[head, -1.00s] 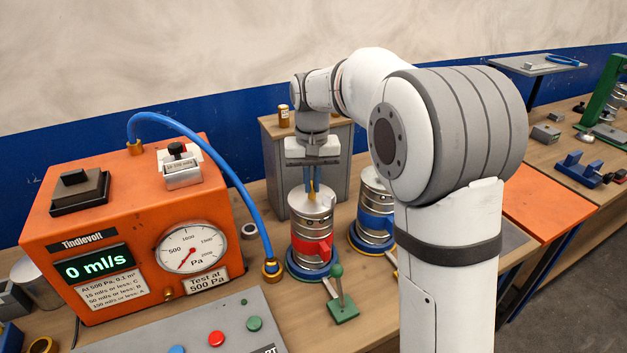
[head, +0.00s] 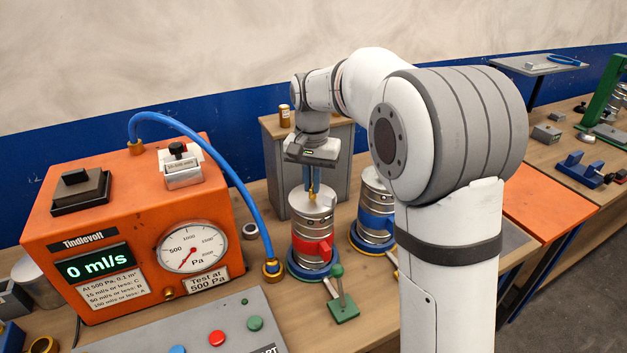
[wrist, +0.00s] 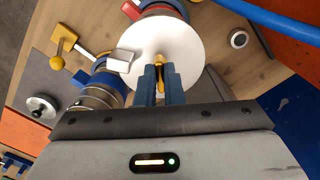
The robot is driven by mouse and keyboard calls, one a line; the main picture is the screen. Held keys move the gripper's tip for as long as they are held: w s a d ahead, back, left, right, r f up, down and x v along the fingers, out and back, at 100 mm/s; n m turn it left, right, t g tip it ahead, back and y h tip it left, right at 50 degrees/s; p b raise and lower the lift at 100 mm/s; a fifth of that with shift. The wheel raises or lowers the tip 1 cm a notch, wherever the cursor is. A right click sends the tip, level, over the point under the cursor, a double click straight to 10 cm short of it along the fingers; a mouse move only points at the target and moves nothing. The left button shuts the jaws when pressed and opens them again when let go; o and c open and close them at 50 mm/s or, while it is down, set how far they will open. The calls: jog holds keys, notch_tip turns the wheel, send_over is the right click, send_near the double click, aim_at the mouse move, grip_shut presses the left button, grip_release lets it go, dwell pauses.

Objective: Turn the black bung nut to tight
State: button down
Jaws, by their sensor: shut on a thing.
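My gripper (head: 312,190) points straight down over the red-banded duct can (head: 313,222). Its two blue fingers are shut on a small nut on top of the can. In the wrist view the fingertips (wrist: 160,74) stand at the middle of the can's white round lid (wrist: 178,42). What shows of the nut (wrist: 160,60) between them looks yellow with a dark part, not plainly black. The fingers hide most of it. The can stands upright on a blue round base (head: 291,271).
A blue-banded can (head: 374,221) stands just right of the held one. A green-knobbed lever (head: 338,290) is in front. The orange tester (head: 130,225) reads 0 ml/s, and its blue hose (head: 232,178) arches down beside the can. A grey cabinet (head: 283,168) stands behind.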

jog(key=c, duration=1.5)
grip_release()
jog(key=shift+c, duration=0.2)
notch_tip(320, 180, up, 7)
jog(key=shift+f+b, duration=0.1)
jog(key=shift+b, duration=0.3)
jog(key=shift+r, duration=0.55)
